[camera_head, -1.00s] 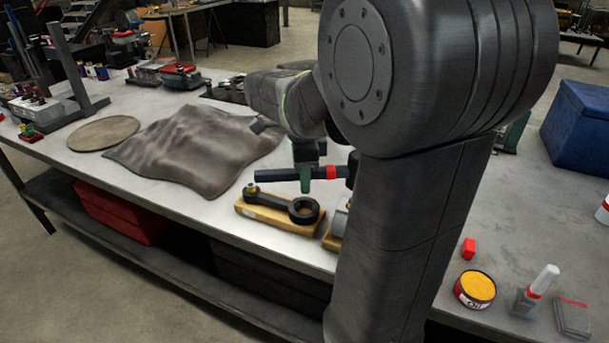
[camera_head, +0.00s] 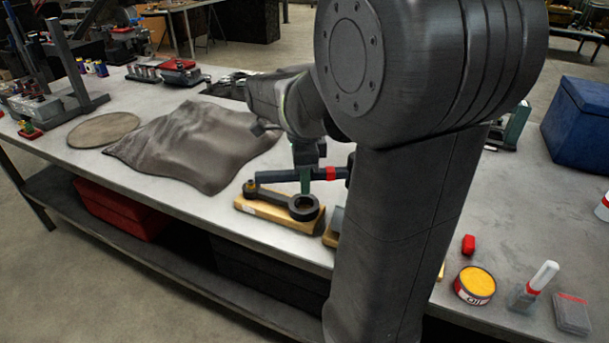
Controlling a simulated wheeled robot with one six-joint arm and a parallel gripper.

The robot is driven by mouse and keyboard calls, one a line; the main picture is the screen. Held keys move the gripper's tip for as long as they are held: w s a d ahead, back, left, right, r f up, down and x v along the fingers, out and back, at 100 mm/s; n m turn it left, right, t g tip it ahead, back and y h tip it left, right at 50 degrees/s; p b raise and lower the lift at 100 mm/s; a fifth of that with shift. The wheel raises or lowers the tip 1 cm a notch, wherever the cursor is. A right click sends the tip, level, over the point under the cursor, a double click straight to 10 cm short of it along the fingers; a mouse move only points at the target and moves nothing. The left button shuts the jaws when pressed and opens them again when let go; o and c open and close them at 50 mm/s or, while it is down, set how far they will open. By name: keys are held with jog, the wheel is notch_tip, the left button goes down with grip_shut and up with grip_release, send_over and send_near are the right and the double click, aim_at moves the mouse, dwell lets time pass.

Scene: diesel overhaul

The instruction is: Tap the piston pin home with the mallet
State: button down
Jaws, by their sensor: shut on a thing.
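My gripper (camera_head: 306,182) is shut on a dark bar with a red band, which looks like the mallet's handle (camera_head: 276,176). The bar lies level above the workbench, and its right end passes behind my arm, so no mallet head shows clearly. Just below and in front of the gripper, a dark connecting rod (camera_head: 271,198) lies on a wooden block (camera_head: 268,214), its large ring end to the right. A grey part (camera_head: 337,218), perhaps the piston, shows beside my arm on a second wooden block (camera_head: 330,238). Most of it is hidden, and I cannot make out the pin.
A rumpled grey cloth (camera_head: 195,145) and a round mat (camera_head: 104,130) lie on the bench (camera_head: 225,208) to the left. At the right are a yellow-topped tin (camera_head: 475,284), a small red object (camera_head: 468,245), a bottle (camera_head: 533,286) and a blue box (camera_head: 585,125).

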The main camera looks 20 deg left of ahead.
notch_tip(320, 180, down, 5)
jog(key=b, duration=0.2)
notch_tip(320, 180, up, 6)
jog(key=p, duration=0.4)
jog(key=shift+f, duration=0.35)
jog(key=shift+w+d+r+y+p, duration=0.1)
jog(key=shift+r+y+p, duration=0.2)
jog(key=shift+r+p, duration=0.3)
jog(key=shift+f, duration=0.2)
